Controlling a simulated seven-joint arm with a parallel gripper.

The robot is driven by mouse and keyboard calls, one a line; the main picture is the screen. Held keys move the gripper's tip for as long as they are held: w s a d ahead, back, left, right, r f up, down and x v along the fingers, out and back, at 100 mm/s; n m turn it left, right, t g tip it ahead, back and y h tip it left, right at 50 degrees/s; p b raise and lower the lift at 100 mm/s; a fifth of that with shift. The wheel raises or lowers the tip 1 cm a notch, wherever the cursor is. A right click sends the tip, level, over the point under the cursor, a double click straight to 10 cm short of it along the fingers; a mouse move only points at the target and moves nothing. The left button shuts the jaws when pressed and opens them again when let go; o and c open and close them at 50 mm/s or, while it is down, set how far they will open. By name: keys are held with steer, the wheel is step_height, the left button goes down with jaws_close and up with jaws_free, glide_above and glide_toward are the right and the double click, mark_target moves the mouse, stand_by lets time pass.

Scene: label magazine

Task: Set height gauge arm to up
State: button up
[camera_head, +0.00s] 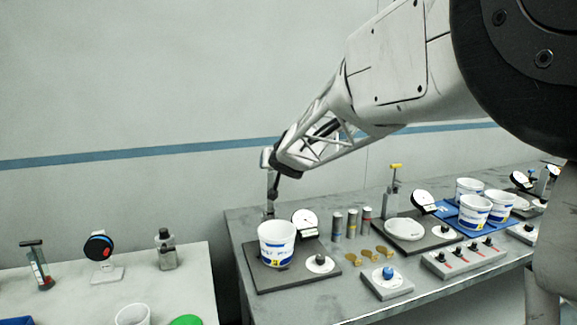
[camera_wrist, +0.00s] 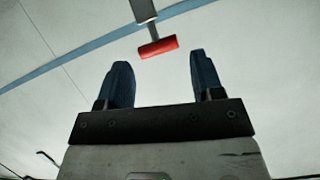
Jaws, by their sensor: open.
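In the wrist view, a red handle (camera_wrist: 158,47) on a grey arm (camera_wrist: 145,10) shows just beyond my fingertips, roughly midway between them. My gripper (camera_wrist: 159,62) is open, with its two blue fingers apart and nothing between them. In the head view, my gripper (camera_head: 277,172) is at the upright post (camera_head: 268,187) at the back of the left station. My wrist and gripper cover part of this post, and the red handle cannot be made out there. I cannot tell whether the fingers touch it.
A white tub (camera_head: 277,245) and a dial (camera_head: 305,222) stand on the left dark plate (camera_head: 262,279). Another post with a yellow handle (camera_head: 396,166) stands to the right. Several cylinders (camera_head: 351,223), brass pieces (camera_head: 372,258) and a switch box (camera_head: 465,259) are on the bench.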

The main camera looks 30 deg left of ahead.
steer(key=shift+s+a+f, duration=0.15)
steer(key=shift+s+f, duration=0.05)
steer(key=shift+f, duration=0.15)
steer(key=shift+c, duration=1.2)
steer(key=s+f+n+y, duration=0.1)
steer(key=f, duration=0.1)
steer(key=s+a+f+n+g+y, duration=0.1)
steer(key=s+f+y, duration=0.1)
steer(key=shift+a, duration=0.15)
jaws_close()
steer(key=s+d+f+t+y, duration=0.3)
steer(key=s+d+f+t, duration=0.1)
steer(key=d, duration=0.3)
steer(key=s+d+f+t+y, duration=0.2)
steer(key=s+d+f+t, duration=0.2)
steer(key=d+f+t, duration=0.2)
steer(key=shift+s+d+f+y, duration=0.2)
steer(key=shift+d+f+y, duration=0.2)
steer(key=shift+d, duration=0.1)
steer(key=shift+r, duration=0.1)
